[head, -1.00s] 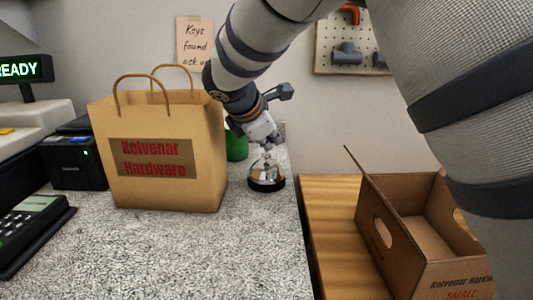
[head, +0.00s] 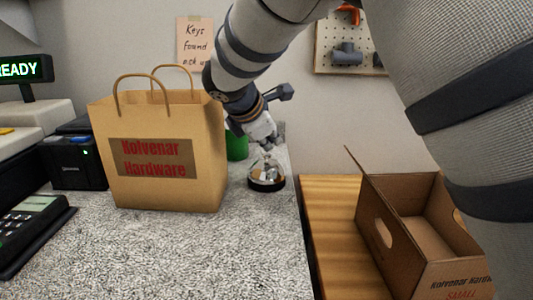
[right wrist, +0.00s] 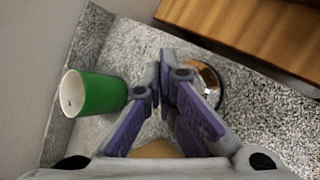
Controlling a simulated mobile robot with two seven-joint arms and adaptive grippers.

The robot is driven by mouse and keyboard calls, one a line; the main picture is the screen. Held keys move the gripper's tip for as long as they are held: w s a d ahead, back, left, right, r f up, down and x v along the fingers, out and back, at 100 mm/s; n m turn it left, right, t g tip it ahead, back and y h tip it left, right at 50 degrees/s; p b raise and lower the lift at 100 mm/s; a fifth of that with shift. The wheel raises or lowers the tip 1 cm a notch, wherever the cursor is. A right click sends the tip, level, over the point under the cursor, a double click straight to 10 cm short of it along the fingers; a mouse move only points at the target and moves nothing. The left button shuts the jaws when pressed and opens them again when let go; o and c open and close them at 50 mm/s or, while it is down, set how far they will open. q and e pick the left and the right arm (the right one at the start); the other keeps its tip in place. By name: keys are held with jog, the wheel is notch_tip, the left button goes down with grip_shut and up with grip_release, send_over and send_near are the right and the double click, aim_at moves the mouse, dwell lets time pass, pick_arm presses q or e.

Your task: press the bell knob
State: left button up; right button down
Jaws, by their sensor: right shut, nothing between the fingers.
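The bell (head: 266,174), a shiny dome on a dark base, stands on the speckled counter right of the paper bag. It also shows in the right wrist view (right wrist: 209,82), partly hidden behind my fingers. My right gripper (head: 266,146) is shut and empty, with its fingertips just over the top of the bell. In the right wrist view the gripper's purple-padded fingers (right wrist: 163,85) meet at the tips. The fingertips hide the knob, and I cannot tell whether they touch it. My left gripper is not in view.
A paper bag (head: 205,180) stands close left of the bell. A green cup (right wrist: 101,94) is behind it. A card terminal (head: 32,225) and printer (head: 75,165) are at left. An open cardboard box (head: 385,235) sits on the wooden surface at right. The front counter is clear.

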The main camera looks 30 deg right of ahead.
aim_at(270, 155)
jog(key=shift+r, duration=0.3)
jog(key=shift+r, duration=0.1)
jog(key=shift+r, duration=2.9)
